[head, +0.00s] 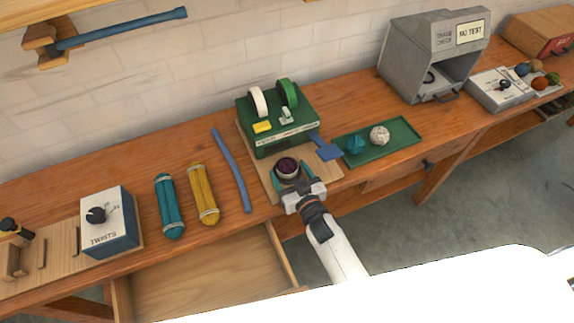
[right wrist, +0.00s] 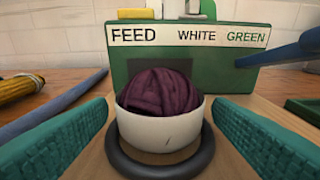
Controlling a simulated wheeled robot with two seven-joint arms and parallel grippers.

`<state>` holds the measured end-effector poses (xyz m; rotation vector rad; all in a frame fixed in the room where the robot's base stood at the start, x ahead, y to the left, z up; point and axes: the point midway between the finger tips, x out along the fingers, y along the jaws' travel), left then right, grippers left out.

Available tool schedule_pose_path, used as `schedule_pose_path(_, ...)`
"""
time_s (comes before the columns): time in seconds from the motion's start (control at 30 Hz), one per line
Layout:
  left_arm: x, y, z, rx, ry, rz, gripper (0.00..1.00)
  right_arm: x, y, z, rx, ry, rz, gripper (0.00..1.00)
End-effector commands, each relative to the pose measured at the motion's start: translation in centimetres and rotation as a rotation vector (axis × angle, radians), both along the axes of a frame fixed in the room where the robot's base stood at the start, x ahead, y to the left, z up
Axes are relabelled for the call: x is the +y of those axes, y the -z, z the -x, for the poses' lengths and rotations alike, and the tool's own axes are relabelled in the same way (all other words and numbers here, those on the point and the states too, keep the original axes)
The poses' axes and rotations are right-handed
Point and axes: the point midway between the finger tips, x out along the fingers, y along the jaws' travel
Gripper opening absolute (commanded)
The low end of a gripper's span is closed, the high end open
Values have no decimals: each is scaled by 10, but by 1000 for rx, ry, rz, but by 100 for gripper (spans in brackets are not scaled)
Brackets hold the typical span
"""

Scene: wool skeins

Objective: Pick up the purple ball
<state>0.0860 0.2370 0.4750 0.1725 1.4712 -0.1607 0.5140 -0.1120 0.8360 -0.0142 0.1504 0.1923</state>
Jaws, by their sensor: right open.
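The purple ball (head: 287,166) is a dark wound ball of wool. It sits in a small white cup with a dark ring at its base (right wrist: 160,130), in front of the green feed box. In the right wrist view the ball (right wrist: 158,92) shows above the cup rim, straight ahead. My right gripper (head: 293,178) is open, with its teal fingers on either side of the cup and apart from it. In the right wrist view the fingers (right wrist: 160,140) frame the cup at left and right. My left gripper is not in view.
The green feed box (head: 278,125) stands right behind the cup. A blue paddle (head: 327,150) and a green tray (head: 383,148) with a teal and a white ball lie to the right. A blue rod (head: 230,170) and teal and yellow skeins lie left. An open drawer (head: 210,275) juts out in front.

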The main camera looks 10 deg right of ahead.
Motion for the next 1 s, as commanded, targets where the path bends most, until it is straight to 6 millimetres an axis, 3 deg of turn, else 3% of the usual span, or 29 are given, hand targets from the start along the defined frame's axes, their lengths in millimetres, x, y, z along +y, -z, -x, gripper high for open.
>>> schedule_pose_path(0.2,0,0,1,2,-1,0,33,0,0,-1,0,0,0,73)
schedule_pose_path(0.5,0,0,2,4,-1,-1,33,0,0,0,1,0,0,26)
schedule_pose_path(0.77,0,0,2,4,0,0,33,0,-1,0,0,0,1,26)
schedule_pose_path(1.0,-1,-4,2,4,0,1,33,0,-28,0,-3,-2,2,26)
